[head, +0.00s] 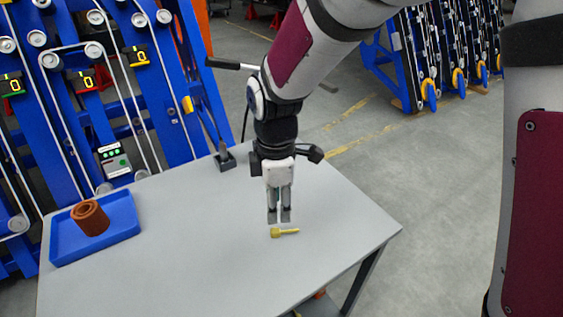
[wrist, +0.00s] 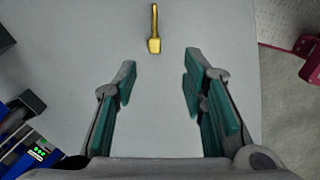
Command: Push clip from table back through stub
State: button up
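The clip appears to be the small yellow piece (head: 284,232) lying flat on the grey table (head: 330,210). It has a blocky head and a thin shank, and it also shows at the top of the wrist view (wrist: 154,32). My gripper (head: 279,216) points down just behind the clip and above the table. In the wrist view its green-padded fingers (wrist: 158,85) are apart with nothing between them, and the clip lies beyond the fingertips. I cannot tell for sure which part is the stub; a small dark block with an upright post (head: 225,158) stands at the table's back edge.
A blue tray (head: 125,228) holding a brown cylinder (head: 90,217) sits on the table's left. A blue machine frame (head: 75,85) with pulleys and belts rises behind it. The table's middle and right are clear around the clip. Another rack (head: 430,60) stands far back right.

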send_over(279, 230)
jog(key=f, duration=0.4)
jog(key=shift+s+a+f, duration=0.1)
jog(key=shift+s+f, duration=0.2)
jog(key=shift+s, duration=0.1)
jog(key=shift+w+f+b, duration=0.2)
jog(key=shift+f+b, duration=0.15)
jog(key=shift+f, duration=0.95)
jog(key=shift+w+f+b, duration=0.2)
jog(key=shift+f+b, duration=0.1)
jog(key=shift+f, duration=1)
grip_shut()
